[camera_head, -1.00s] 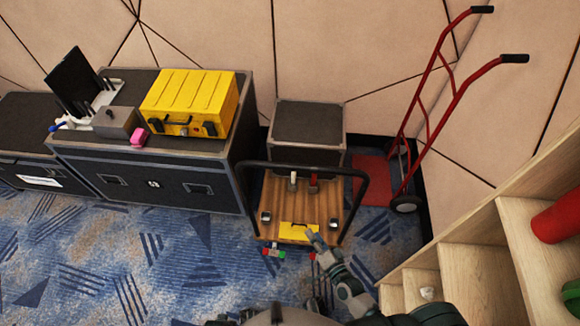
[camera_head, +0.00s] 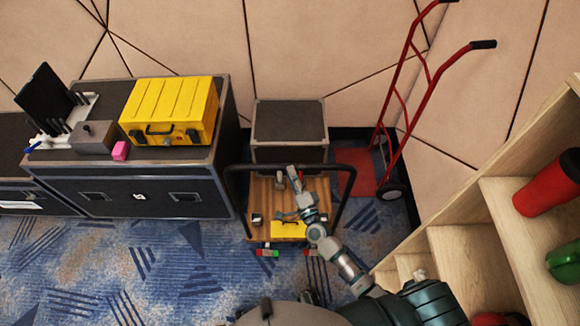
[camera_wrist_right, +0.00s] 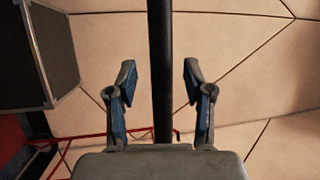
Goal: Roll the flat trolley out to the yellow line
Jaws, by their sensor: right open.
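The flat trolley (camera_head: 264,205) has a wooden deck and a black hoop handle (camera_head: 232,190); it stands on the carpet in front of a dark case. A yellow item (camera_head: 285,230) lies at the deck's near end. My right gripper (camera_head: 298,203) is open above the deck, in front of the handle's top bar. In the right wrist view, a black bar (camera_wrist_right: 160,60) runs between the open fingers (camera_wrist_right: 160,85), apart from both; its depth is unclear. My left gripper is not identifiable. No yellow line shows.
A dark flight case (camera_head: 140,195) with a yellow case (camera_head: 170,110) on top stands left of the trolley. A small dark case (camera_head: 288,122) is behind it, a red hand truck (camera_head: 425,85) at right. Wooden shelves (camera_head: 455,255) border the right; carpet (camera_head: 110,265) is clear at near left.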

